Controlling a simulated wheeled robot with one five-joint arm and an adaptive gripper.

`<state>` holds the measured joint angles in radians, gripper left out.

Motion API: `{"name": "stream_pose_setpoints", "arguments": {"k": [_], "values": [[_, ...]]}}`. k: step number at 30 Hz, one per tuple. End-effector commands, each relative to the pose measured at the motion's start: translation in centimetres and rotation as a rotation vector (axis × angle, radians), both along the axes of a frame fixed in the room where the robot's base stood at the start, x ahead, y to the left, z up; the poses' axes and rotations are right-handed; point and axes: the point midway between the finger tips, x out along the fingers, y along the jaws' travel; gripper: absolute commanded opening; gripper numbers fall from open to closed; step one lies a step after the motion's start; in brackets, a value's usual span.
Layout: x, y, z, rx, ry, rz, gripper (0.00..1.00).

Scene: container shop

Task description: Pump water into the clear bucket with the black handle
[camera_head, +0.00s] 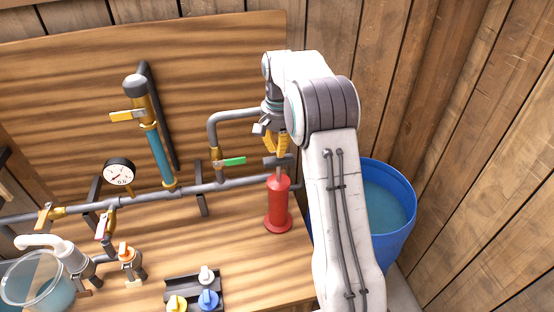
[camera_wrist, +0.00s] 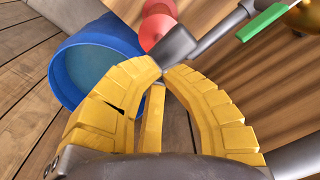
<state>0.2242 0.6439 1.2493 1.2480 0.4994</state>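The clear bucket (camera_head: 38,283) stands at the lower left with bluish water in it; I cannot make out its black handle. A white spout (camera_head: 42,241) reaches over its rim. A red pump (camera_head: 278,207) stands upright on the bench, with a grey crossbar handle (camera_head: 270,161) on top. My gripper (camera_head: 277,152) points down at this handle. In the wrist view, its yellow fingers curve together (camera_wrist: 165,70), with the end of the grey handle (camera_wrist: 176,46) between their tips. They look closed on it. The red pump (camera_wrist: 158,22) shows beyond.
A blue tub of water (camera_head: 397,205) stands right of the bench, partly behind my arm. Pipes with a green-handled valve (camera_head: 234,161), yellow-handled valves, an orange-handled valve (camera_head: 125,250) and a gauge (camera_head: 119,172) cross the bench. A dark tray (camera_head: 180,286) holds several knobs at front.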

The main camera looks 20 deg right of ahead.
Motion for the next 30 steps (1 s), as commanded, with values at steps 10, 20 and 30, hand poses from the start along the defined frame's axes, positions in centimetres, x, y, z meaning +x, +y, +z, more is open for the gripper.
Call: {"name": "stream_pose_setpoints", "arguments": {"k": [10, 20, 30], "values": [[0.0, 0.0, -2.4, 0.001, 0.001, 0.0, 0.0], [-0.1, 0.0, -4.5, 0.0, 0.004, 0.0, 0.0], [-0.1, 0.0, -6.7, 0.001, 0.004, 0.0, 0.0]]}}
